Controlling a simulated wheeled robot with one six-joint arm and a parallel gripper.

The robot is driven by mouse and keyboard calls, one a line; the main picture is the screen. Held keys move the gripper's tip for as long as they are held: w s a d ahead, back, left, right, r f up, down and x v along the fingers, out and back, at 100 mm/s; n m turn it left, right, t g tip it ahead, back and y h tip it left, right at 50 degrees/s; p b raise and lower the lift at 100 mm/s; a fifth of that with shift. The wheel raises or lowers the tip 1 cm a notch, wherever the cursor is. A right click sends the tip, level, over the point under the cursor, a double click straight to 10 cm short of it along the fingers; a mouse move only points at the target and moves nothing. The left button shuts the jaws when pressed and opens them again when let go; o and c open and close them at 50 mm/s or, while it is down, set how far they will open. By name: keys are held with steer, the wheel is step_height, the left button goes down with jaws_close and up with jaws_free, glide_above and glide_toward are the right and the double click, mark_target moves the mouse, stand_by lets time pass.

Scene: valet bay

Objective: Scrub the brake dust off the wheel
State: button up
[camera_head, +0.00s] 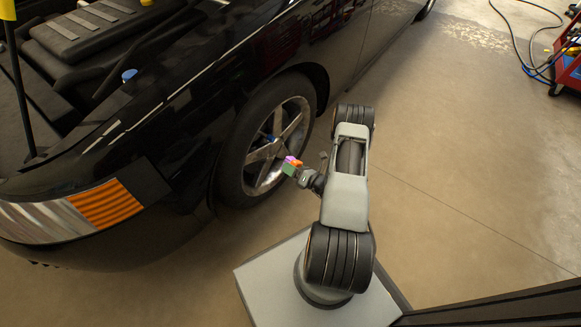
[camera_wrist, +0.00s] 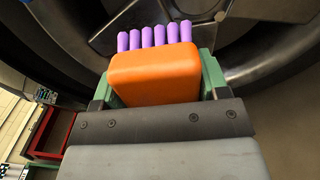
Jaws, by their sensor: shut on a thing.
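The wheel (camera_head: 277,146) of the black car has silver spokes and a dark tyre. It fills the background of the wrist view (camera_wrist: 240,68). An orange brush (camera_wrist: 154,75) with a row of purple bristles (camera_wrist: 155,36) is between the green jaws of my gripper (camera_wrist: 155,88). My gripper is shut on the brush. In the head view the gripper (camera_head: 292,168) and brush are in front of the wheel's lower right side. The bristles point toward the wheel. I cannot tell whether they touch it. Brake dust is too small to make out.
The black car (camera_head: 185,120) takes up the left side, with its engine bay open and an orange and clear headlight (camera_head: 105,204) at the front. A red cart (camera_head: 567,70) with cables stands at the far upper right. The floor on the right is clear.

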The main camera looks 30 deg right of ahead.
mark_target(267, 153)
steer(key=shift+w, duration=0.1)
steer(key=shift+b+x, duration=0.75)
steer(key=shift+x, duration=2.8)
steer(key=shift+b+x, duration=0.3)
steer(key=shift+x, duration=0.65)
steer(key=shift+r, duration=0.1)
